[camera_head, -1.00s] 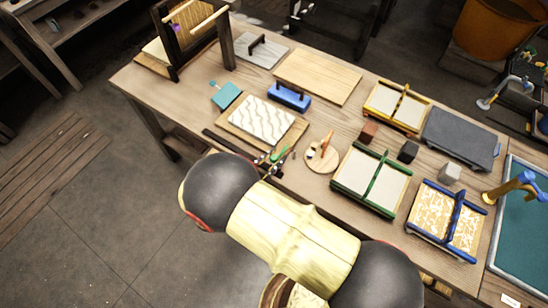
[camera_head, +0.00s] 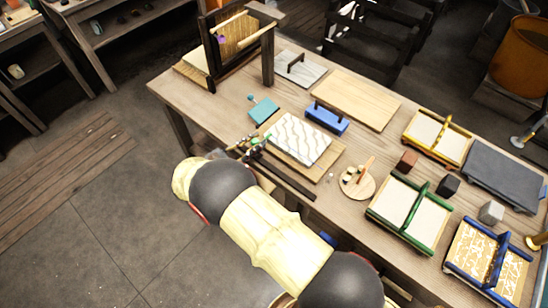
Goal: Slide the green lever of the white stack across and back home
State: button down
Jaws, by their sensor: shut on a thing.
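The white stack (camera_head: 299,139), white with wavy grey lines, lies on a wooden board (camera_head: 318,172) near the table's front edge. A dark rail (camera_head: 287,180) runs along the front of the board. My gripper (camera_head: 252,144) is at the rail's left end, by the front left corner of the stack, and is shut on the green lever (camera_head: 257,140). Only a small green part of the lever shows between the fingers; the rest is hidden or too small to make out.
A teal block (camera_head: 264,110) and a blue block (camera_head: 327,117) stand behind the stack. A round wooden disc (camera_head: 357,183) with small pieces lies to its right, then a green-framed tray (camera_head: 410,213). The rail's right stretch is clear.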

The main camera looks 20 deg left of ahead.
jog(key=a, duration=0.1)
jog(key=w+a, duration=0.1)
jog(key=a+b, duration=0.1)
jog(key=a, duration=0.1)
jog(key=shift+w+a+f, duration=0.1)
jog(key=shift+w, duration=0.25)
jog(key=shift+w+a+r, duration=0.2)
jog(key=shift+a, duration=0.3)
jog(key=c, duration=1.6)
grip_release()
jog(key=shift+a, duration=0.15)
jog(key=shift+o, duration=0.2)
jog(key=shift+f, duration=0.1)
jog(key=v, duration=1.2)
